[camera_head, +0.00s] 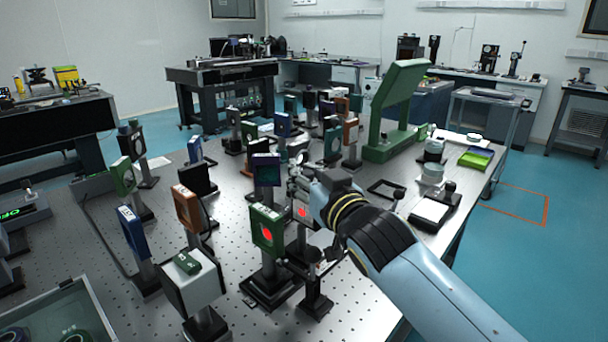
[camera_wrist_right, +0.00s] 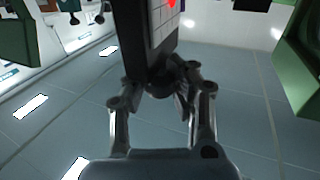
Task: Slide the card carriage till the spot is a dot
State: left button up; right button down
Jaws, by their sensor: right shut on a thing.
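The pale card (camera_head: 304,213) stands upright near the middle of the optical table in the head view, with a red spot on it. In the right wrist view the card (camera_wrist_right: 161,30) shows a grid on a dark plate, and part of the red spot is at the upper edge. My right gripper (camera_head: 298,188) is shut on the card carriage (camera_wrist_right: 160,82), its fingers at both sides of the dark lower part. The rail under the carriage is mostly hidden. My left gripper is not in view.
A green-framed optic (camera_head: 268,230) with a red glow stands just left of the card. A white box (camera_head: 190,287) on a post is nearer. Several framed optics crowd the table behind. A large green stand (camera_head: 397,105) rises at the back right.

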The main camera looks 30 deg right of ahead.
jog(key=d, duration=0.2)
jog(key=w+d+b, duration=0.1)
jog(key=shift+f, duration=0.3)
jog(key=c, duration=1.6)
grip_release()
jog(key=shift+s+a, duration=0.15)
jog(key=shift+c, duration=0.2)
jog(key=shift+o, duration=1.1)
jog(key=shift+s+r, duration=0.15)
jog(key=shift+s, duration=0.05)
jog(key=o, duration=0.3)
jog(key=shift+d+r, duration=0.1)
jog(key=shift+d, duration=0.1)
jog(key=shift+w+a, duration=0.1)
jog(key=s, duration=1.2)
jog(key=shift+a, duration=0.35)
